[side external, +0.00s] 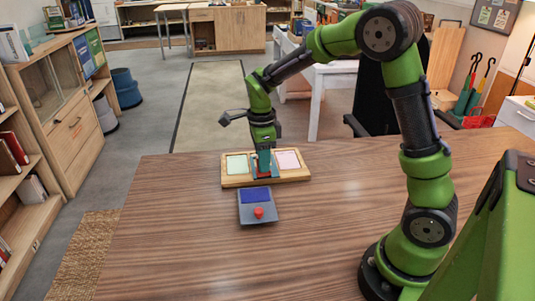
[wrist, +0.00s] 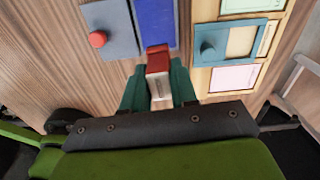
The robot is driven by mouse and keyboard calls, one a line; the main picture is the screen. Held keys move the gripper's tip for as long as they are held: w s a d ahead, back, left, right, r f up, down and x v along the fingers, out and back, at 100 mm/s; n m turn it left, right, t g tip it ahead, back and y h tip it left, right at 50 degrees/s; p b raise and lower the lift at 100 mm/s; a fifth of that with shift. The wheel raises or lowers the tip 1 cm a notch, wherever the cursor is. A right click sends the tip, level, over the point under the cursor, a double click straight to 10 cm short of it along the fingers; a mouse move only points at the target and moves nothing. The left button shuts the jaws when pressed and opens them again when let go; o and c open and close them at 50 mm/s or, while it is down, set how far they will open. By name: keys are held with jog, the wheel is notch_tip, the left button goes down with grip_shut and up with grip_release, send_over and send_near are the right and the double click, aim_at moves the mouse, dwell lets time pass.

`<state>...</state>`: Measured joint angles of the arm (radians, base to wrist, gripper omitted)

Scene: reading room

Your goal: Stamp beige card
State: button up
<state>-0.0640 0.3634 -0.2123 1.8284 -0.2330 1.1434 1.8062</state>
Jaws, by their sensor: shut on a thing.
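My gripper (side external: 263,174) is shut on a stamp, a red block with a pale label (wrist: 158,72). In the side view the fingers hang at the front middle of the wooden card holder (side external: 296,176); whether the stamp touches anything is unclear. In the wrist view a teal frame with a knob (wrist: 208,50) lies over the holder's middle place, and a beige surface, apparently the beige card (wrist: 241,41), shows through its window. The ink pad (side external: 258,195) is a grey case with a blue pad (wrist: 155,22) and a red knob (wrist: 97,39), just in front of the holder.
A pale greenish card (side external: 237,164) lies in the holder's left place and a pink card (side external: 288,160) in its right place. The wooden table (side external: 170,240) is clear to the left and in front. Shelves and a white desk stand beyond it.

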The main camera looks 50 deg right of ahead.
jog(key=shift+m, duration=0.3)
jog(key=shift+w+a+f, duration=0.25)
jog(key=shift+w+f, duration=0.05)
jog(key=shift+f, duration=0.6)
jog(key=shift+w+a+f, duration=0.25)
jog(key=shift+w+f, duration=0.1)
jog(key=shift+f, duration=0.6)
jog(key=shift+w+a+f, duration=0.25)
jog(key=shift+w+f, duration=0.05)
jog(key=shift+f, duration=0.6)
jog(key=shift+f, duration=0.6)
notch_tip(320, 180, up, 7)
dwell(0.7)
